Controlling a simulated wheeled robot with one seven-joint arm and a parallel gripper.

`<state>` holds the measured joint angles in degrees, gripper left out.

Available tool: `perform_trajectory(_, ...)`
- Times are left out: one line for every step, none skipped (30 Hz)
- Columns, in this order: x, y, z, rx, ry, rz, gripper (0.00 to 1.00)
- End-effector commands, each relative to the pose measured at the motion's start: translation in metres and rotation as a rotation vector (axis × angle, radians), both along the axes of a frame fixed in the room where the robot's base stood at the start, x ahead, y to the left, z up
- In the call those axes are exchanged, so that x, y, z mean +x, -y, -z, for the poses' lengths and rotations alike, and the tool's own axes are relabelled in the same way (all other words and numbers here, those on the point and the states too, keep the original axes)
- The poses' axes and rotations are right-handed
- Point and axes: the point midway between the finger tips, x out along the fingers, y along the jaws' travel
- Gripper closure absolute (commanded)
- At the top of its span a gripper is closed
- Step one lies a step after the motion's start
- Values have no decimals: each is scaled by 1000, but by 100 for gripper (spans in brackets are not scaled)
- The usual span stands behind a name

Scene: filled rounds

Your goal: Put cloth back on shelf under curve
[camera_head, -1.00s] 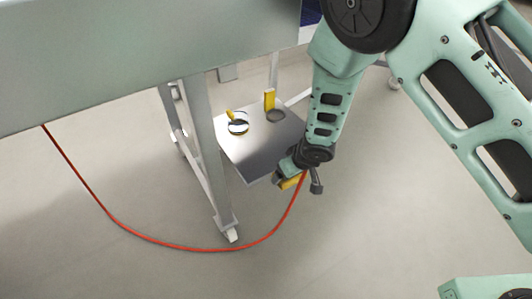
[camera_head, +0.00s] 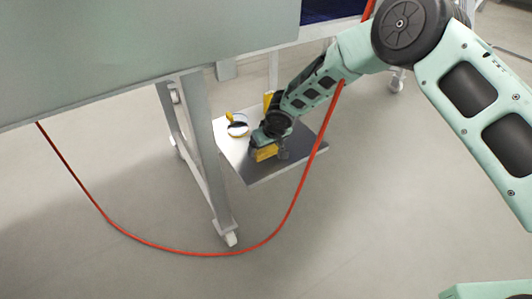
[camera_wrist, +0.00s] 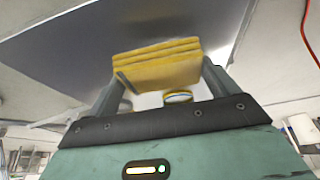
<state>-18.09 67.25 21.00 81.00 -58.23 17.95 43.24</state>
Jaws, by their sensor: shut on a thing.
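The folded yellow cloth (camera_head: 264,153) is held in my gripper (camera_head: 272,148) over the grey metal shelf (camera_head: 275,172), low under the large grey worktop. In the wrist view the cloth (camera_wrist: 158,65) shows as a thick layered stack between the two fingers of my gripper (camera_wrist: 160,76). The shelf (camera_wrist: 70,55) fills much of that view. The head view does not show clearly whether the cloth touches the shelf. No part is plainly marked as the curve.
A round tin (camera_head: 237,131) with a yellow piece stands on the shelf's left side, and a yellow upright (camera_head: 267,99) behind my gripper. A grey leg (camera_head: 205,150) stands left. The front floor is clear.

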Motion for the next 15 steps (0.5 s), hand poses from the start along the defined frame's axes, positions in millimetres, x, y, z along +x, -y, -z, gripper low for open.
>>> perform_trajectory(-3,0,19,-3,-5,-2,32)
perform_trajectory(-3,0,23,-3,-5,-3,32)
perform_trajectory(-3,0,26,-3,-4,-4,32)
perform_trajectory(-3,0,27,-3,-4,-4,32)
perform_trajectory(-3,0,27,-3,-4,-3,32)
perform_trajectory(-3,0,26,-2,-3,-3,32)
perform_trajectory(-3,0,26,-2,-3,-3,32)
perform_trajectory(-3,0,25,-2,-3,-3,32)
perform_trajectory(-3,0,25,-2,-3,-3,32)
perform_trajectory(-3,0,25,-2,-3,-3,32)
perform_trajectory(-3,0,25,-2,-3,-3,32)
perform_trajectory(-3,0,26,-3,-4,-3,32)
perform_trajectory(-3,0,27,-4,-3,-4,32)
perform_trajectory(-3,0,28,-4,-3,-4,32)
perform_trajectory(-3,0,30,-4,-3,-4,32)
